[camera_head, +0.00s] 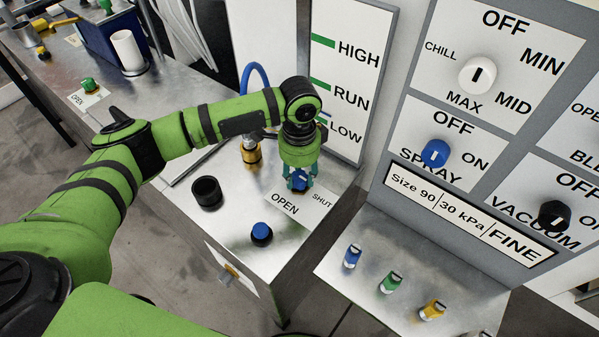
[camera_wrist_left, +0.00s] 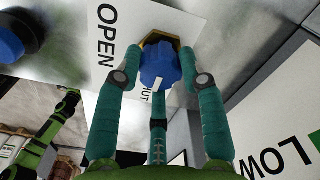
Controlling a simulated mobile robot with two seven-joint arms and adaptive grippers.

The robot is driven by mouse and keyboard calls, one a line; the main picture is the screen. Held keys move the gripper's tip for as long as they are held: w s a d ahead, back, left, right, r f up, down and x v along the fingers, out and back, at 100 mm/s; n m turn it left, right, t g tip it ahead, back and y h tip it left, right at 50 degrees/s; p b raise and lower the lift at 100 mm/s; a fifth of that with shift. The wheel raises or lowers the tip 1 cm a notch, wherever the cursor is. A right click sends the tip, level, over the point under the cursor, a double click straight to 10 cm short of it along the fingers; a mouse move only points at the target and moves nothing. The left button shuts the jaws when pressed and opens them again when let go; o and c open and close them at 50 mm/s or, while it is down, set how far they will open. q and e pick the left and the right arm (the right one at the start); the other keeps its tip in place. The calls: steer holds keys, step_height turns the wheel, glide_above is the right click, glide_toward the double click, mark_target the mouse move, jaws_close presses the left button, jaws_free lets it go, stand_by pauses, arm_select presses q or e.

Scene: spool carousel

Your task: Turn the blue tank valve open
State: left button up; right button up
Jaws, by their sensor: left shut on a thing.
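The blue tank valve knob (camera_wrist_left: 165,65) sits on a brass-coloured base on the metal bench, beside a white label (camera_head: 285,205) reading OPEN and SHUT. In the wrist view its white pointer line points toward the SHUT word, away from OPEN. My left gripper (camera_head: 301,180) comes down from above and is shut on this knob, with its teal fingers around it; the left wrist view shows the fingers (camera_wrist_left: 165,80) on both sides of the knob. In the head view the fingers hide much of the knob. My right gripper does not show in the head view.
A black cup (camera_head: 207,192), a blue-topped button (camera_head: 261,233) and a brass fitting with a blue hose (camera_head: 251,151) stand near my gripper. A HIGH/RUN/LOW panel (camera_head: 345,70) rises behind. The control panel (camera_head: 396,130) at right has a blue SPRAY knob (camera_head: 436,153).

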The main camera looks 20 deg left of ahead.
arm_select(q)
steer(key=m+p, duration=0.3)
steer(key=shift+s+r, duration=0.1)
steer(key=shift+r, duration=0.05)
steer(key=m+p, duration=0.3)
steer(key=m, duration=0.1)
steer(key=shift+m, duration=0.4)
steer(key=m+p, duration=0.1)
steer(key=m, duration=0.3)
steer(key=shift+m, duration=0.3)
steer(key=m, duration=0.5)
steer(key=shift+f+p, duration=0.2)
steer(key=shift+p, duration=0.15)
steer(key=shift+m, duration=0.3)
steer(key=o, duration=1.2)
steer(key=shift+c, duration=0.2)
